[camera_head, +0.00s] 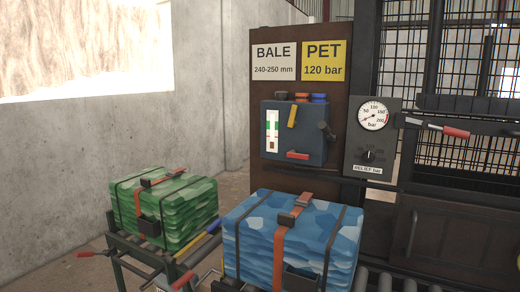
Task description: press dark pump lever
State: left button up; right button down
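A blue-grey control box (277,148) is mounted on the brown panel at the centre. Its top edge carries a dark piece (281,95), an orange piece (301,96) and a blue piece (319,98). A dark lever-like part (326,130) sticks out at the box's right side. I cannot tell for certain which dark part is the pump lever. A yellow handle (291,116) and a red handle (297,155) are on the box front, beside a white gauge strip (271,130). Neither of my grippers shows in the head view.
A blue bale (262,240) on rollers stands in front of the panel. A green bale (185,222) rests on a stand to the left. A pressure dial (372,115) and a red-gripped handle (455,131) are right of the box. A concrete wall (90,160) closes the left.

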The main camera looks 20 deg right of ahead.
aim_at(324, 128)
jog(key=k+l+z, duration=0.1)
jog(key=l+z, duration=0.2)
jog(key=l, duration=0.4)
jog(key=l+z, duration=0.35)
jog(key=l, duration=0.35)
jog(key=i+j, duration=0.15)
jog(key=i, duration=0.2)
jog(key=i+j+u, duration=0.1)
jog(key=i, duration=0.25)
jog(key=l+z, duration=0.15)
jog(key=z, duration=0.25)
jog(key=l+z, duration=0.15)
jog(key=z, duration=0.2)
jog(key=k+l+u, duration=0.15)
jog(key=k+u, duration=0.2)
jog(key=i+j+z, duration=0.25)
jog(key=i+l+z, duration=0.15)
